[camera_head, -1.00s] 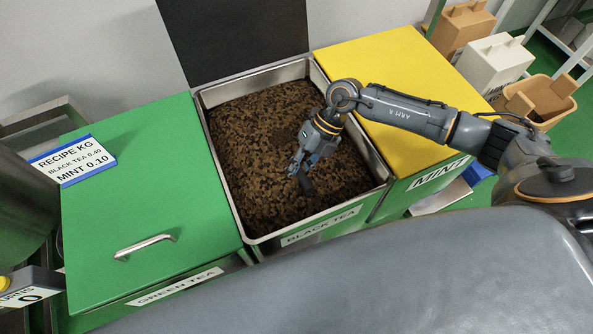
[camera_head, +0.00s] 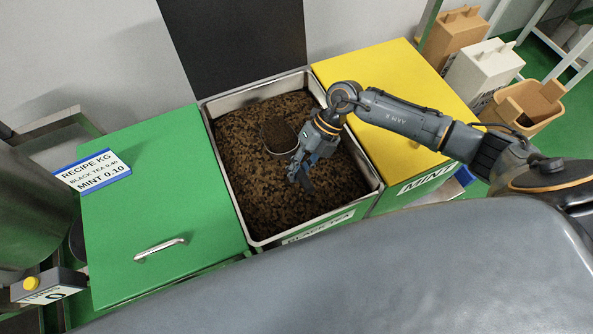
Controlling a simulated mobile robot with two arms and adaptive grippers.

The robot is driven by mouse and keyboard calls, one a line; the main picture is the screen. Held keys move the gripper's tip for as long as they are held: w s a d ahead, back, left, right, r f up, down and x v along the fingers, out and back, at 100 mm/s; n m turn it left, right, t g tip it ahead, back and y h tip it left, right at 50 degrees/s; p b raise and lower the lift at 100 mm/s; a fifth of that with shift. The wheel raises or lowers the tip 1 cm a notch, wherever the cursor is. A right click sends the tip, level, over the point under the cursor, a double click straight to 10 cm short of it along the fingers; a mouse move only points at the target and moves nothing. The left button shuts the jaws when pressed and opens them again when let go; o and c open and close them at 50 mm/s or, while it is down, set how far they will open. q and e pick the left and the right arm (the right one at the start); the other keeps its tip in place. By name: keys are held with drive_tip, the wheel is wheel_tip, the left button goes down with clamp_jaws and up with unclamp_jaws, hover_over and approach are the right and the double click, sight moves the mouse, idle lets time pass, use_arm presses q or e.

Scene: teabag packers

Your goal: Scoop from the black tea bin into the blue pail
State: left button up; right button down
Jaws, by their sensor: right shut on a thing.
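The black tea bin (camera_head: 374,190) stands open in the middle, a metal-rimmed box of dark brown leaves. My right gripper (camera_head: 299,173) is over the bin and shut on the dark handle of a scoop (camera_head: 267,149). The scoop's bowl lies to the upper left of the fingers and holds brown tea. It shows at the leaf surface; I cannot tell if it is clear of the leaves. I cannot make out the blue pail for certain; only a bit of blue shows beyond the mint bin. My left gripper is not in view.
The green tea bin (camera_head: 150,195) is shut on the left, with a recipe sign (camera_head: 92,171) on it. The yellow-lidded mint bin (camera_head: 390,75) is shut on the right. A raised black lid (camera_head: 235,40) stands behind. Several cartons and a tan bin (camera_head: 530,105) are at the far right.

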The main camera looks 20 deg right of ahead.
wheel_tip(320, 180, up, 22)
drive_tip(key=p, duration=1.6)
drive_tip(key=shift+p, duration=0.35)
